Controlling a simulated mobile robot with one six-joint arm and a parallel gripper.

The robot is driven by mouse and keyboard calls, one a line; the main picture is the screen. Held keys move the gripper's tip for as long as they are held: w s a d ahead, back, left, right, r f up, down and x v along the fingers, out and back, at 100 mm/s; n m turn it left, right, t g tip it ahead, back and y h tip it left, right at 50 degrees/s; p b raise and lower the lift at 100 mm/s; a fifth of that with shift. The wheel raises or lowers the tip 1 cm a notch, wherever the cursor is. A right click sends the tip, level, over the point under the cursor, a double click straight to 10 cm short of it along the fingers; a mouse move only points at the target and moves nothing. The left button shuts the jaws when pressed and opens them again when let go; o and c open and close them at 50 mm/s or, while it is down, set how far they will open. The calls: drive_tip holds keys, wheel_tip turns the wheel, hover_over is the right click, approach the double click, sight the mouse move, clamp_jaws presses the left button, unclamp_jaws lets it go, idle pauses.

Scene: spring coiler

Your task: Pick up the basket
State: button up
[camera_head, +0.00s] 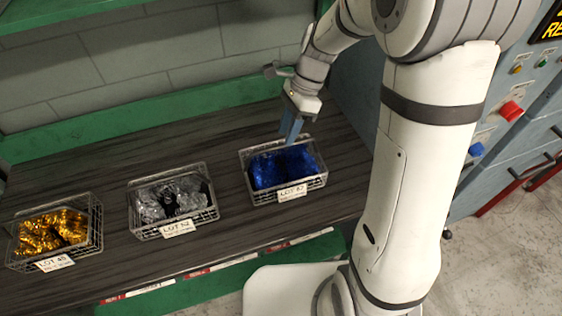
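Three wire baskets stand in a row on a dark wooden shelf (105,160). The right basket (322,183) holds shiny blue pieces (284,168) and has a white tag reading about "LOT 87". The middle basket (134,219) holds silver pieces and a "LOT" tag. The left basket (97,222) holds gold pieces and a "LOT 48" tag. My gripper (288,142) points down at the back rim of the right basket. I cannot tell whether its fingers touch the rim or are apart, as they show nearly edge-on.
A green back rail (130,115) and a grey wall (150,45) stand behind the baskets. A blue-grey control cabinet with a red button (511,110) is at right. My white arm fills the right centre. Red and white labels line the shelf's front edge.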

sight(283, 145)
drive_tip(key=x, duration=0.6)
drive_tip(key=shift+s+a+f+p, duration=0.15)
drive_tip(key=shift+s+p, duration=0.15)
drive_tip(key=shift+s, duration=0.05)
drive_tip(key=shift+f, duration=0.15)
drive_tip(key=shift+f, duration=0.25)
drive_tip(key=shift+c, duration=0.2)
clamp_jaws()
idle(1.3)
